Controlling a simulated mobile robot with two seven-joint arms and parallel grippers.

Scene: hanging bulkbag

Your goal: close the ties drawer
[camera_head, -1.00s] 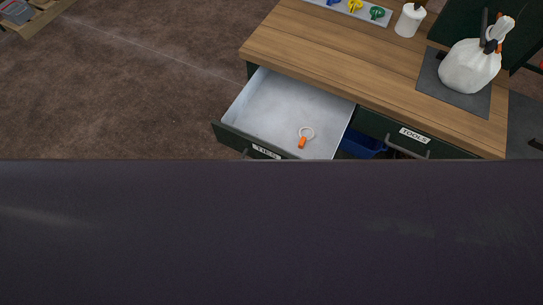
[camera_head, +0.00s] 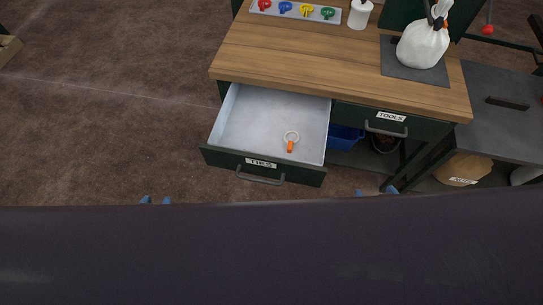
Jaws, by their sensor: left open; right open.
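The ties drawer (camera_head: 229,163) is pulled out from the workbench, with a dark green front, a "TIES" label and a grey bar handle (camera_head: 260,178). Inside its pale tray lies one small tie (camera_head: 291,141), a white loop with an orange end. Blue fingertips of my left gripper (camera_head: 156,200) show low at the left, apart from the drawer front. Blue fingertips of my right gripper (camera_head: 376,192) show to the right of the drawer. Both are spread open with nothing seen between them. The rest of both grippers is hidden behind a dark part across the bottom.
The wooden benchtop (camera_head: 300,60) holds a rack of coloured knobs (camera_head: 296,10), a white canister (camera_head: 360,14) and a tied white bag (camera_head: 423,46) on a dark mat. A shut tools drawer (camera_head: 385,125) is right of the open one. Brown floor (camera_head: 110,110) is clear at left.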

